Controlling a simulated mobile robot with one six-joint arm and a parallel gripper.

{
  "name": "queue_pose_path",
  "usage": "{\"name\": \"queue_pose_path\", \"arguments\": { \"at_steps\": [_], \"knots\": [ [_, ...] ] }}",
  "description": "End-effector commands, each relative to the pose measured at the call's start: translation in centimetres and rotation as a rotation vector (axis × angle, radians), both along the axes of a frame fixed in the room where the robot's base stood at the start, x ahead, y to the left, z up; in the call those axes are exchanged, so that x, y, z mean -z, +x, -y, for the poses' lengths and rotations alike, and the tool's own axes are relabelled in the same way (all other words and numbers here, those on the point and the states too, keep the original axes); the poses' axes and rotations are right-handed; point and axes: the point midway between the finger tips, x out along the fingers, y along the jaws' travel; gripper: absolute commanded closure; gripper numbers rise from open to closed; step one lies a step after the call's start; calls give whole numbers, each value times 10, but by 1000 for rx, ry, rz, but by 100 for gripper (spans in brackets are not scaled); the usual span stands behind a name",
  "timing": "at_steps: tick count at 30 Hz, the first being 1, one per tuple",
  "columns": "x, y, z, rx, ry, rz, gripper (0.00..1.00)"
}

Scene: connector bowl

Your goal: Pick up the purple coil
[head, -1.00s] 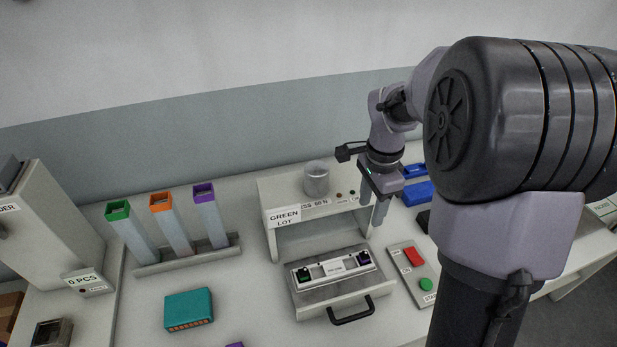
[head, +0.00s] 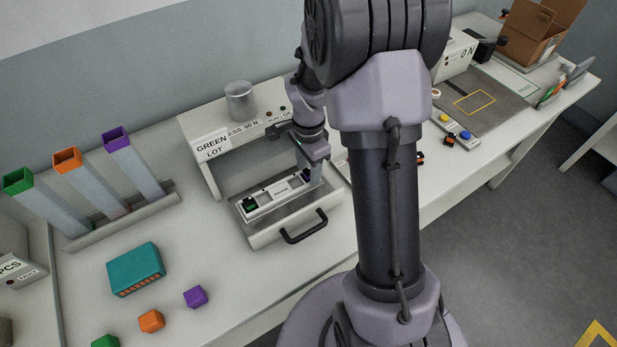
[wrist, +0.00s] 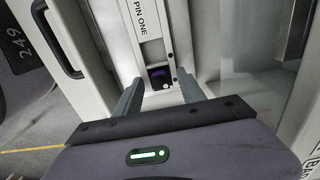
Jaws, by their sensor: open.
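The purple coil (wrist: 158,72) is a small dark block with a purple top, seated in the end of a light fixture; it also shows in the head view (head: 307,175), partly hidden by my gripper. My gripper (wrist: 160,90) is open and empty, its two fingers pointing at the fixture on either side of the coil's end. In the head view my gripper (head: 311,172) is low over the fixture's right end. I cannot tell whether the fingers touch anything.
The fixture sits on a drawer (head: 293,227) with a black handle. A green-topped block (head: 250,203) is at its left end. The press housing (head: 215,160) stands close behind. A teal box (head: 135,268) and a purple cube (head: 196,297) lie front left.

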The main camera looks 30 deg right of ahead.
Motion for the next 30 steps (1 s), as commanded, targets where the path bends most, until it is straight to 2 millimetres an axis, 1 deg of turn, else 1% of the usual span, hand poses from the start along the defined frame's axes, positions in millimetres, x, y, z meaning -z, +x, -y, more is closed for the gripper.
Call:
{"name": "queue_pose_path", "arguments": {
  "at_steps": [2, 3, 8, 9, 17, 19, 20, 24, 27, 30],
  "knots": [
    [-1, 0, 0, 0, 0, 0, 53],
    [-1, 0, 0, 0, 0, 0, 61],
    [-1, 0, 0, 0, 0, 0, 92],
    [-1, 0, 0, 0, 0, 0, 100],
    [-2, 0, 0, 0, 0, 0, 100],
    [-7, 0, 0, 0, 0, 1, 100],
    [-12, 0, 0, 0, 0, 1, 100],
    [-52, 0, 0, -1, -1, 3, 100],
    [-78, 1, 0, 0, -1, 3, 100],
    [-94, 0, 0, -5, 0, 1, 100]
  ]
}}
